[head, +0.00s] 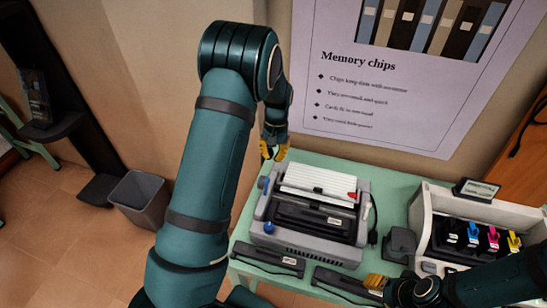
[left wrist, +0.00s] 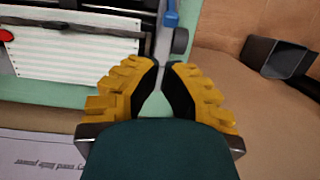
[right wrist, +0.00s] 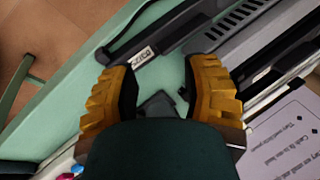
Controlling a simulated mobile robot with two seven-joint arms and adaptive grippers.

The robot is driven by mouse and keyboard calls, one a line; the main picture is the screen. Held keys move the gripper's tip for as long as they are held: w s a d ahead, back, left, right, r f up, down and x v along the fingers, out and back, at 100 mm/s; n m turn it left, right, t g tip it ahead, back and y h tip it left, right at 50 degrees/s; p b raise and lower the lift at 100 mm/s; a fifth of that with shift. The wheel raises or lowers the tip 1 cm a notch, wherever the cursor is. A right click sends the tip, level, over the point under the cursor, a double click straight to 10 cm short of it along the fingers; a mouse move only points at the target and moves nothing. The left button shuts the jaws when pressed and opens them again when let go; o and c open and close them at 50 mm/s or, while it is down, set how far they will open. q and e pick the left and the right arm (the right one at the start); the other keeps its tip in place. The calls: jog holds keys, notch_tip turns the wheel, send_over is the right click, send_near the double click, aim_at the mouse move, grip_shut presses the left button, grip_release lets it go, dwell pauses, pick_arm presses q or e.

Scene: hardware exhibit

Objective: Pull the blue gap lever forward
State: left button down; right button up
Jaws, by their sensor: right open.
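A grey printer (head: 310,251) with white striped paper stands on a green table. The blue gap lever (head: 262,184) sticks up at the printer's left side; its blue end also shows at the top of the left wrist view (left wrist: 171,15). My left gripper (head: 274,153) is behind the printer's left rear corner, apart from the lever. Its fingers (left wrist: 163,68) are parted by a narrow gap with nothing held.
A blue knob (head: 268,227) is on the printer's left side. Black cartridges (head: 268,259) (head: 345,286) lie along the table's front. A white printer (head: 428,200) with coloured cartridges stands at right. A poster (head: 385,100) hangs behind. A grey bin (head: 140,200) stands on the floor.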

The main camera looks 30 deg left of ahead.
aim_at(266, 186)
pick_arm(q)
jog(key=f, duration=0.2)
jog(key=s+f, duration=0.1)
jog(key=f, duration=0.4)
jog(key=shift+s+d+f, duration=0.15)
jog(key=shift+s+f, duration=0.1)
jog(key=shift+f, duration=0.15)
jog(key=shift+w, duration=0.1)
